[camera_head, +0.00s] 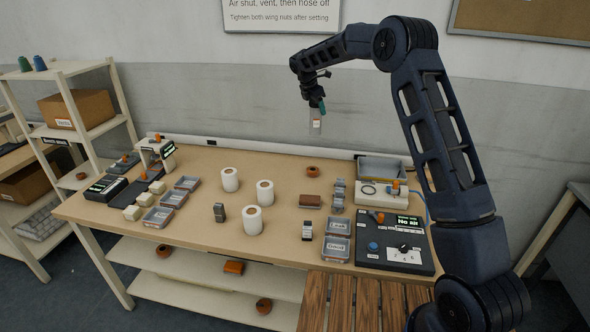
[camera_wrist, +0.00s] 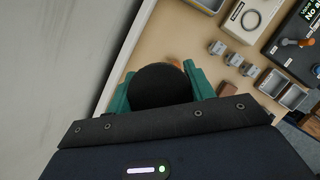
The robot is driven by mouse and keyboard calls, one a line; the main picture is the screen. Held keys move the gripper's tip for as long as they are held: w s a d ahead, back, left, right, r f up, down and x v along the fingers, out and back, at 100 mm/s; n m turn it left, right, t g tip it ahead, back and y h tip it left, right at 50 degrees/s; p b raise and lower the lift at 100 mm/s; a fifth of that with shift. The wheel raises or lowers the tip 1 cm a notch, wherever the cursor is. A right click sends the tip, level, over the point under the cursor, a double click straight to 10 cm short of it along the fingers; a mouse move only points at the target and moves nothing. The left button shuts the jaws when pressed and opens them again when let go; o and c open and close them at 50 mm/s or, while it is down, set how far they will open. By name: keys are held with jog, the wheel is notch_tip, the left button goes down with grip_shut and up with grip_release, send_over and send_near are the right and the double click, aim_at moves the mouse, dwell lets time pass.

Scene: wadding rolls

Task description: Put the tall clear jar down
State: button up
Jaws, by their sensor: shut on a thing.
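The tall clear jar (camera_head: 315,127) hangs upright from my gripper (camera_head: 318,104), well above the back part of the workbench (camera_head: 280,166). It looks greyish and carries a small pale label with an orange mark. In the wrist view its round black top (camera_wrist: 160,88) sits between my gripper's two green fingers (camera_wrist: 160,90), which are shut on it. The top hides the jar's body and most of the bench straight below.
Three white rolls (camera_head: 252,220) stand mid-bench. An orange-brown ring (camera_head: 312,171) lies near the back edge. Bare bench lies between the rolls and the back edge.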

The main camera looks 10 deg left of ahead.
jog(key=s+a+n, duration=0.1)
jog(key=s+a, duration=0.1)
jog(key=a, duration=0.8)
notch_tip(320, 180, down, 20)
jog(key=shift+a, duration=0.35)
jog(key=shift+f, duration=0.2)
jog(key=o, duration=1.3)
jog(key=v, duration=1.2)
jog(key=shift+s+d+r, duration=0.15)
jog(key=shift+d, duration=0.1)
jog(key=shift+r, duration=0.1)
